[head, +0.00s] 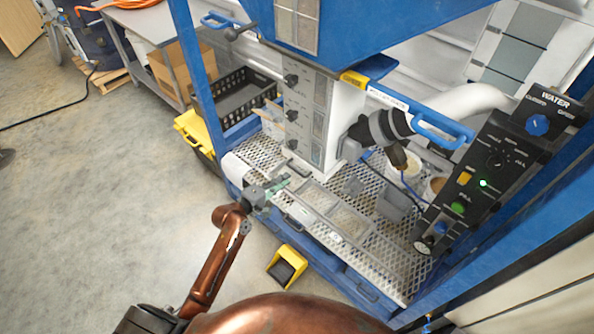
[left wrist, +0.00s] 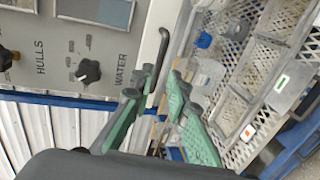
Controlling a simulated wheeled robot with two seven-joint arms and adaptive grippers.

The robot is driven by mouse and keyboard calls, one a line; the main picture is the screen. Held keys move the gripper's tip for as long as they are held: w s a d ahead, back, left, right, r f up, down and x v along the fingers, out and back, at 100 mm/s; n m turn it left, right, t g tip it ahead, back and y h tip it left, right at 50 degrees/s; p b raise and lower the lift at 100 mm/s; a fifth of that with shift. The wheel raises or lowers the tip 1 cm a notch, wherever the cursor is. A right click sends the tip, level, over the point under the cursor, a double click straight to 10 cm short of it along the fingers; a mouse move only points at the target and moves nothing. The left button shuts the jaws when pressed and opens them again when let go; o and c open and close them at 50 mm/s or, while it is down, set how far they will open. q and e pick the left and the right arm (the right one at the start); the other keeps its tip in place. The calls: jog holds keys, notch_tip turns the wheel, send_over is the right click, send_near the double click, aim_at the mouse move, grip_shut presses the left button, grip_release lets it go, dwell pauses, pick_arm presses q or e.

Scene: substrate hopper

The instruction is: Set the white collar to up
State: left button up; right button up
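My left gripper (head: 277,187) is over the front left of the grating, below the panel and well apart from the ring. In the left wrist view its green-padded fingers (left wrist: 155,103) are spread with nothing held between them. A black bar handle (left wrist: 160,62) shows just beyond the fingertips; I cannot tell whether they touch. My right gripper is not in view.
The white panel (head: 309,108) has several black knobs; HULLS and WATER labels show in the wrist view. A black control box (head: 483,178) stands at right. Blue frame posts (head: 190,65) flank the station.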

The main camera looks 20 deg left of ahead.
aim_at(297, 171)
pick_arm(q)
jog(key=x, duration=0.7)
jog(key=shift+w+d+b, duration=0.2)
jog(key=shift+w+b, duration=0.1)
jog(key=shift+w, duration=0.05)
grip_shut()
dwell(0.3)
